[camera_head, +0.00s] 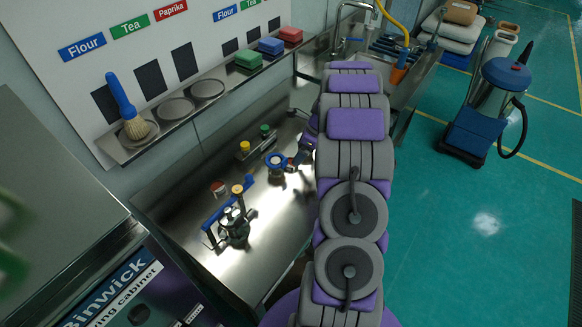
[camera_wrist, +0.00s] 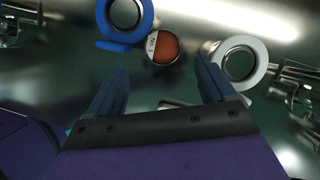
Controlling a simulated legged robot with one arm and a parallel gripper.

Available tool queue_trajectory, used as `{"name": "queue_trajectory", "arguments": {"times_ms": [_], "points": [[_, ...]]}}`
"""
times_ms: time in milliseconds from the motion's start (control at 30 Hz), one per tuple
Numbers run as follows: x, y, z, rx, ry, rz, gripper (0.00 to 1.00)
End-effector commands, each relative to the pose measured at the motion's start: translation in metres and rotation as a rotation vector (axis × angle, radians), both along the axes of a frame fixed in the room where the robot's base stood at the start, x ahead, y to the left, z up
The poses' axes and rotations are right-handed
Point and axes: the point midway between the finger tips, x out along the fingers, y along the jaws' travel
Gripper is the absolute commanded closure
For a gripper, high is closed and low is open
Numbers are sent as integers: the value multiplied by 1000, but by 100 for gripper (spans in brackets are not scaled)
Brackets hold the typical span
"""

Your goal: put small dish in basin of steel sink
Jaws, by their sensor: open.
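A small round dish (camera_wrist: 165,48) with red-brown contents and a white "No. 1" label lies on the steel worktop in the wrist view. A small red-and-white round thing (camera_head: 218,188) in the head view looks like the same dish. My gripper (camera_wrist: 162,68) is open and empty, its two dark blue fingers pointing toward the dish, which shows just beyond the fingertips. How far apart they are is hard to tell. The steel sink (camera_head: 413,68) stands at the back, beyond the worktop, its basin partly hidden by my arm.
A blue ring (camera_wrist: 124,37) lies left of the dish and a pale metal ring (camera_wrist: 262,52) right of it. A dark device (camera_head: 234,227) with a blue bar stands on the worktop (camera_head: 172,203). A wall shelf holds a brush (camera_head: 122,95) and coloured blocks. A blue-topped vacuum (camera_head: 495,95) stands on the floor.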

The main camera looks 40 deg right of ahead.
Motion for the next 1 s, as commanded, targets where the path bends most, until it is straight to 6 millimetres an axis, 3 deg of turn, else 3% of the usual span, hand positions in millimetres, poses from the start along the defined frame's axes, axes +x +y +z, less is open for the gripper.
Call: {"name": "queue_trajectory", "arguments": {"times_ms": [333, 633, 900, 1000], "points": [[7, 4, -21, -2, 0, 0, 17], [20, 8, -60, 1, 2, 2, 17], [22, 9, -63, 1, 1, 0, 17], [22, 9, -63, 1, 1, 0, 28]]}}
